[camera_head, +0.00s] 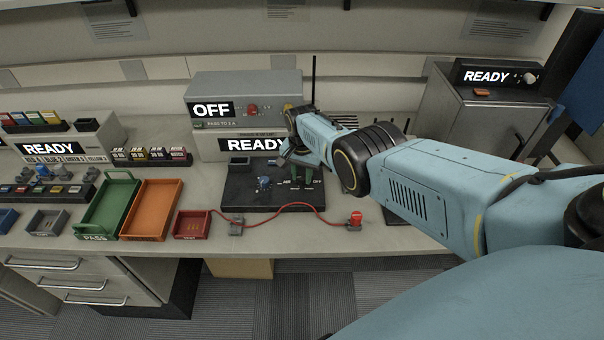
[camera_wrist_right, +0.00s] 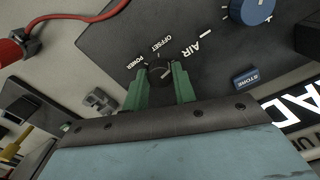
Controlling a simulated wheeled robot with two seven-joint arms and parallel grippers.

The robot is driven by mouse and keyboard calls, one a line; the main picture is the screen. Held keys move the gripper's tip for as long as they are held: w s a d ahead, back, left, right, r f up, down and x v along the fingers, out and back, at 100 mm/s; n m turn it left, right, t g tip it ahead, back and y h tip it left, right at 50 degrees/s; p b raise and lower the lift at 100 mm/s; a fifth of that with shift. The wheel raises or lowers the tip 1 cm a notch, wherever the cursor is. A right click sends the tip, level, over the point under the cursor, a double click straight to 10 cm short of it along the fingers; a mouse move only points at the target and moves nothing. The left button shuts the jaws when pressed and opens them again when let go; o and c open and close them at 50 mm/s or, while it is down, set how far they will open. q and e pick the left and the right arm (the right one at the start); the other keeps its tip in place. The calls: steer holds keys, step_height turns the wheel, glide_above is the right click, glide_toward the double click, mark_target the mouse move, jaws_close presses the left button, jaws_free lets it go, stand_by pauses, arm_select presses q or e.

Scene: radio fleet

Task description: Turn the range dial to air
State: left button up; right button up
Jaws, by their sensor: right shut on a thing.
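My right gripper (camera_head: 298,172) is over the black panel (camera_head: 235,190) of the bench unit. In the right wrist view its green fingers (camera_wrist_right: 160,80) are shut on a small black knob (camera_wrist_right: 159,70), one finger on each side. The words OFFSET and POWER are printed beside this knob, and AIR is printed farther right on the panel. A larger blue dial (camera_wrist_right: 251,10) sits apart from the fingers at the top right; it also shows in the head view (camera_head: 264,183). I cannot read which of them is labelled range. My left gripper is not in view.
A blue STORE button (camera_wrist_right: 246,77) is on the same panel. A red cable (camera_head: 290,205) runs in front of it. A grey box reading OFF (camera_head: 270,90) stands behind. Green (camera_head: 135,178), orange (camera_head: 180,182) and small red (camera_head: 208,215) trays lie to the left.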

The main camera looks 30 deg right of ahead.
steer(key=shift+m, duration=1.1)
steer(key=o, duration=1)
